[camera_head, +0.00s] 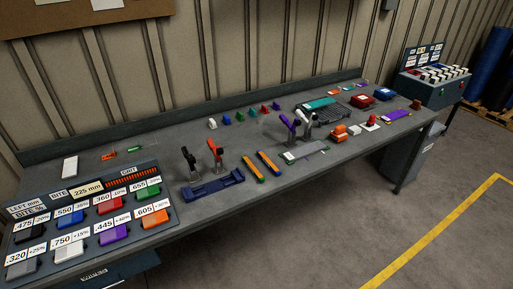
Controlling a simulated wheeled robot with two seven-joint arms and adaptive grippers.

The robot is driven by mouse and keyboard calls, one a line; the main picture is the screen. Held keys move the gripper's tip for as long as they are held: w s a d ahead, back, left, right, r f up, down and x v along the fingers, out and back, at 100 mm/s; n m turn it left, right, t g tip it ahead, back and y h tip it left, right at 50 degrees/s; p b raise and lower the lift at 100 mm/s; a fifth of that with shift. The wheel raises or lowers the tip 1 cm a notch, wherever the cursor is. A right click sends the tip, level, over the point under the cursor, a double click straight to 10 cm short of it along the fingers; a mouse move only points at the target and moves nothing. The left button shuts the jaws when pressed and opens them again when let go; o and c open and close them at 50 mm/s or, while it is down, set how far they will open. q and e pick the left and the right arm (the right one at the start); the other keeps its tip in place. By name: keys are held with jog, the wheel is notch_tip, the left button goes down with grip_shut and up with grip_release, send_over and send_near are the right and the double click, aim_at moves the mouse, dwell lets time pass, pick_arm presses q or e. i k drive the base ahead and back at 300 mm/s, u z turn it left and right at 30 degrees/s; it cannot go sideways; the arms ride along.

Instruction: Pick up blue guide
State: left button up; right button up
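A small blue piece (227,119) stands in a row of small coloured pieces towards the back of the long grey workbench. A white piece (212,124) is to its left and a green piece (240,116) to its right. A long dark blue holder (213,187) lies near the front edge. The small blue piece looks like the blue guide, but it is too small to tell for certain. Neither of my grippers shows in this view, and nothing visible touches the small blue piece.
Black-handled (189,160) and orange-handled tools (216,150) stand in front of the row. Two yellow-orange bars (260,166) lie right of them. A labelled panel with coloured blocks (90,218) fills the left end. Grey bench surface (165,145) is clear left of the row.

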aim_at(274, 168)
jog(key=u, duration=0.15)
jog(key=i, duration=1.9)
jog(key=u, duration=0.05)
